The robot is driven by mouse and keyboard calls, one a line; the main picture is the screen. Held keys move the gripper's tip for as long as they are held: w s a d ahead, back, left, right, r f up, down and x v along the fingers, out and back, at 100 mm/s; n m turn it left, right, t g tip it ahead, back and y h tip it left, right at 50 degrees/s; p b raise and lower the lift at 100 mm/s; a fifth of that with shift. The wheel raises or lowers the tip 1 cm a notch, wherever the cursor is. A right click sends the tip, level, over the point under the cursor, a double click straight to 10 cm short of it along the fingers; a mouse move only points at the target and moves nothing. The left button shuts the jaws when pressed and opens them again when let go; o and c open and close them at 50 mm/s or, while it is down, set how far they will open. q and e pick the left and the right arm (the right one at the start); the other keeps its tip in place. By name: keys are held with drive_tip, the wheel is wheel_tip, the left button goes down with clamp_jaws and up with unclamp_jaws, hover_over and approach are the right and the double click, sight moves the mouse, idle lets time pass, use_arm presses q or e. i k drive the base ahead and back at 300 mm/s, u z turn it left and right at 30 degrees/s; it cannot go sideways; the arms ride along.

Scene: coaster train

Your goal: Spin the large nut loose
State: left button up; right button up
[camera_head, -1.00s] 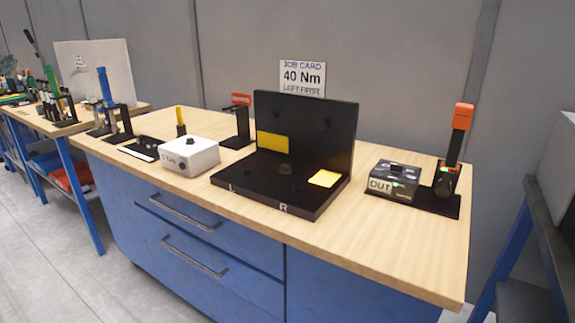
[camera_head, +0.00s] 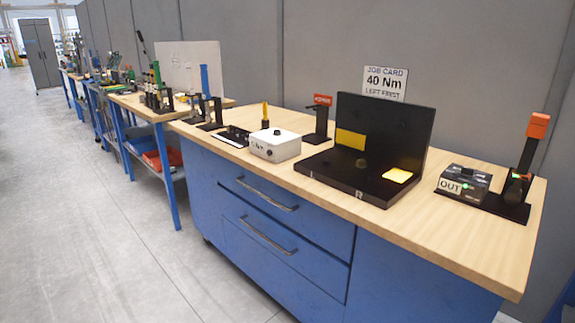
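A black L-shaped fixture (camera_head: 330,178) stands on the workbench, with a flat base marked R at its front and an upright back panel. A dark round knob, possibly the large nut (camera_head: 361,163), sits on its base; it is too small to tell for sure. A yellow patch (camera_head: 350,139) is on the back panel and a bright yellow patch (camera_head: 397,175) lies on the right of the base. Neither of my grippers is in view.
A white box (camera_head: 275,146) stands left of the fixture. A black box marked OUT (camera_head: 465,182) and an orange-topped tool (camera_head: 538,126) stand at the right. A job card (camera_head: 385,83) reads 40 Nm, left first. Open floor (camera_head: 150,260) lies in front.

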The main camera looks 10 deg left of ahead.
sight(361, 164)
drive_tip(key=u, duration=0.5)
drive_tip(key=k, duration=0.75)
drive_tip(key=u, duration=0.7)
drive_tip(key=i, duration=1.55)
drive_tip(key=z, duration=0.7)
